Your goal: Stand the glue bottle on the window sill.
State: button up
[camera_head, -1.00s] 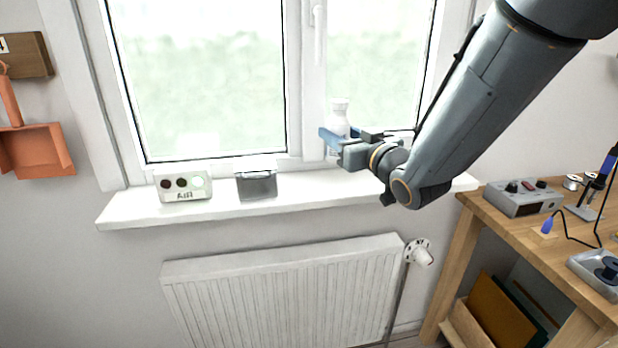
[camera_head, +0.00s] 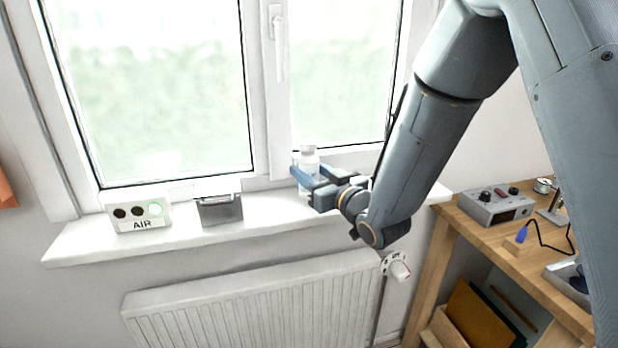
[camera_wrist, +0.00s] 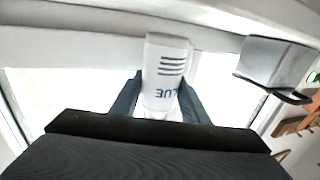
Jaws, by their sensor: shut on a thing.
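The glue bottle (camera_head: 308,160) is white with a cap and stands upright between the fingers of my gripper (camera_head: 306,180). In the wrist view the bottle (camera_wrist: 163,75) shows dark stripes and part of the word GLUE, with a blue finger on each side. My gripper is shut on it. The bottle is over the right part of the white window sill (camera_head: 185,236), close to the window frame. Its base is partly hidden by the fingers, so I cannot tell whether it touches the sill.
An air monitor (camera_head: 140,216) and a grey box (camera_head: 219,209) stand on the sill to the left; the box also shows in the wrist view (camera_wrist: 270,60). A radiator (camera_head: 250,305) is below. A wooden bench (camera_head: 495,236) with a soldering station (camera_head: 494,207) is at right.

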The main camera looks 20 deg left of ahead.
jog(key=shift+f, duration=1)
jog(key=shift+f, duration=0.15)
jog(key=o, duration=1.3)
jog(key=shift+c, duration=0.2)
